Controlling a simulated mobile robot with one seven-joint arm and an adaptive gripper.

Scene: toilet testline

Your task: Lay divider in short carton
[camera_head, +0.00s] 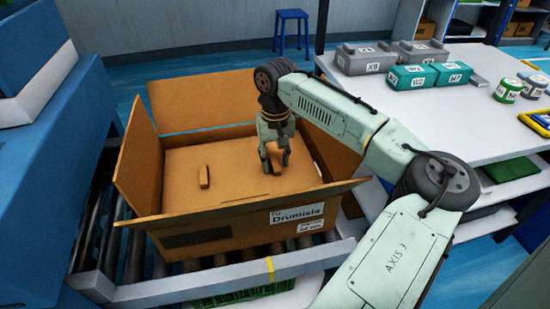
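The short carton (250,233) stands open on a roller conveyor, its flaps spread outward and a "Drumisla" label on its front right. A flat brown divider (222,165) lies roughly level inside it, below the rim. An upright brown tab (204,177) stands on the divider's left part. My gripper (277,165) points down inside the carton, over the divider's right part. Its fingers are on either side of a brown piece that looks like a second tab. I cannot tell whether they press on it. The divider's right edge is partly hidden by my arm and the front flap.
Blue-and-white equipment (45,75) stands close on the left. A blue stool (291,30) is at the back. The conveyor's front rail (225,278) runs before the carton.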

